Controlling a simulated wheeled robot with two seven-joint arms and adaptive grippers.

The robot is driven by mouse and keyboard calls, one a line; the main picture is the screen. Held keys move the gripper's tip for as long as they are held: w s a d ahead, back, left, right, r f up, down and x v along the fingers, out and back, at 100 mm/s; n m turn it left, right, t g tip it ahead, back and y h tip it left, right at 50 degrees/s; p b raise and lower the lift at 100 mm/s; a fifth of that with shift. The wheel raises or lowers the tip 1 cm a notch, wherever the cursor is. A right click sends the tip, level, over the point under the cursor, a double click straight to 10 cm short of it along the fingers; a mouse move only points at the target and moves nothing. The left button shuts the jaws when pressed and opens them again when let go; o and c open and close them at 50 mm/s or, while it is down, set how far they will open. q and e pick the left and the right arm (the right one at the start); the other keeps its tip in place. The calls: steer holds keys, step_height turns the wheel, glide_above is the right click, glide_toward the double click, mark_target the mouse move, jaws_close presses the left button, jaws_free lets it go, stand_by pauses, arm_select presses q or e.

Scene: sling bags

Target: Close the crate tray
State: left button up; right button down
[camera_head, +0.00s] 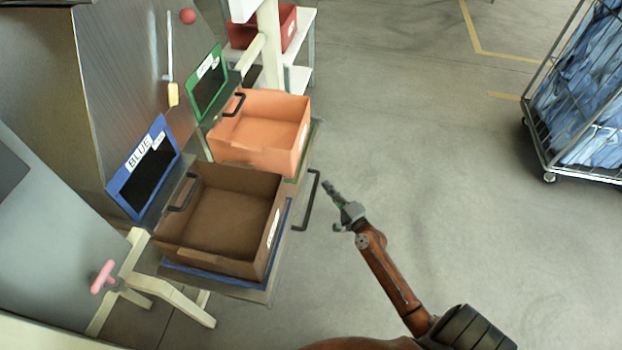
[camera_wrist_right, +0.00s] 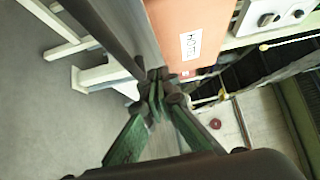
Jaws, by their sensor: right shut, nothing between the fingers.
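The crate tray (camera_head: 298,212) sticks out from under the chute openings. It bears a brown crate (camera_head: 225,250) in front and an orange crate (camera_head: 262,150) behind. A dark bar handle (camera_head: 312,205) is on its right edge. My right gripper (camera_head: 332,192) is shut and empty, just right of the handle; I cannot tell whether they touch. In the right wrist view, my shut fingertips (camera_wrist_right: 157,88) are near the tray edge, and the orange crate (camera_wrist_right: 188,25) with its white label is beyond. A dark bar (camera_wrist_right: 105,35), likely the handle, runs at upper left. My left gripper is out of view.
A blue-framed opening (camera_head: 145,168) and a green-framed opening (camera_head: 207,85) stand behind the crates. A wire cart (camera_head: 580,100) of blue cloth stands at far right. A red crate (camera_head: 285,30) is on a rack at the back. The floor (camera_head: 440,150) to the right is clear.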

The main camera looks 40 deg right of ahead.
mark_target(305, 171)
steer(key=w, duration=0.3)
steer(key=w+a, duration=0.1)
steer(key=w, duration=0.2)
steer(key=shift+a+f, duration=0.1)
steer(key=shift+w+a, duration=0.55)
steer(key=shift+w, duration=0.05)
